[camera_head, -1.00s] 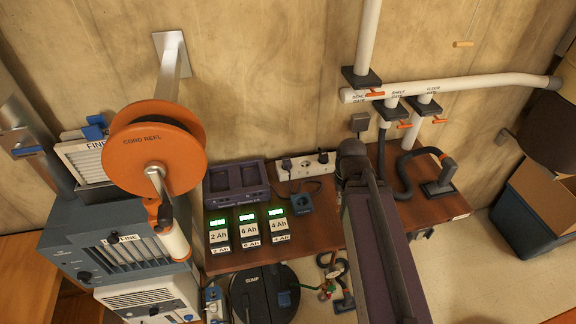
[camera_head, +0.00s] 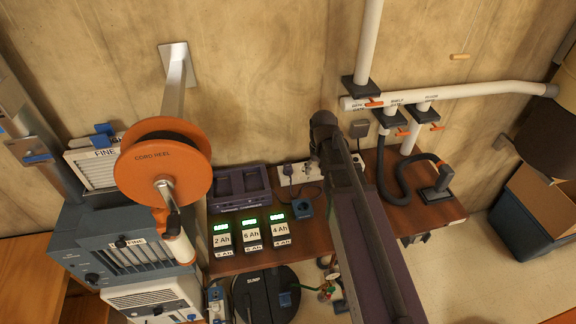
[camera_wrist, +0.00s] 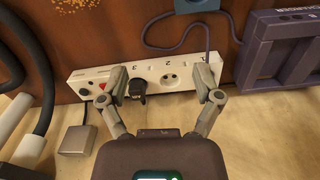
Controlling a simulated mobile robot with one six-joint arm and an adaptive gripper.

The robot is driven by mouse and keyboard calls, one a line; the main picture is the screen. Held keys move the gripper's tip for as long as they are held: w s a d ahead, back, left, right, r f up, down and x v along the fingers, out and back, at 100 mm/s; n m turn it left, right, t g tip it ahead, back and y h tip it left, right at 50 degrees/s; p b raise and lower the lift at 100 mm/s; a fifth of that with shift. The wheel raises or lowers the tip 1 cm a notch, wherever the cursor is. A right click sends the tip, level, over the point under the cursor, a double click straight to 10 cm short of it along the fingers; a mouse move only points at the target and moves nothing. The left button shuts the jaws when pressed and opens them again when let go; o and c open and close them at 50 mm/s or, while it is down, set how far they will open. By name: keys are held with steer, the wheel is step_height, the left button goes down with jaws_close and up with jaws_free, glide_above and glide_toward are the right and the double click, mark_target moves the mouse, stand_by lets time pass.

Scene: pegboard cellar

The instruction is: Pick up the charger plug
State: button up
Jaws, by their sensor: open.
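A white power strip (camera_head: 318,172) lies at the back of the brown bench; it also shows in the wrist view (camera_wrist: 158,73). A dark bluish plug (camera_head: 288,170) sits in its left end in the head view, near the purple charger (camera_head: 240,186). In the wrist view this plug is largely hidden behind the right finger, where a purple cord runs down to the strip. A second, black plug (camera_wrist: 137,87) sits further left in the strip. My gripper (camera_wrist: 162,84) is open and empty, its fingers spread in front of the strip.
Battery packs labelled 2 Ah (camera_head: 222,238), 6 Ah (camera_head: 251,234) and 4 Ah (camera_head: 280,232) stand in front of the charger. A blue socket block (camera_head: 304,207) lies on the bench. A cord reel (camera_head: 165,168) overhangs the left; a black hose (camera_head: 392,185) stands right.

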steer(key=w+a+r+n+p, duration=0.1)
steer(key=w+a+r+p, duration=0.2)
steer(key=w+a, duration=0.6)
steer(key=shift+w+a+r, duration=0.2)
steer(key=shift+w+r, duration=0.5)
steer(key=shift+w, duration=0.25)
steer(key=b, duration=0.8)
glide_above(288, 166)
step_height(288, 166, down, 9)
steer(key=shift+w+r, duration=0.15)
steer(key=shift+f+b, duration=2.6)
steer(key=shift+b, duration=0.15)
steer(key=shift+c, duration=0.2)
jaws_close()
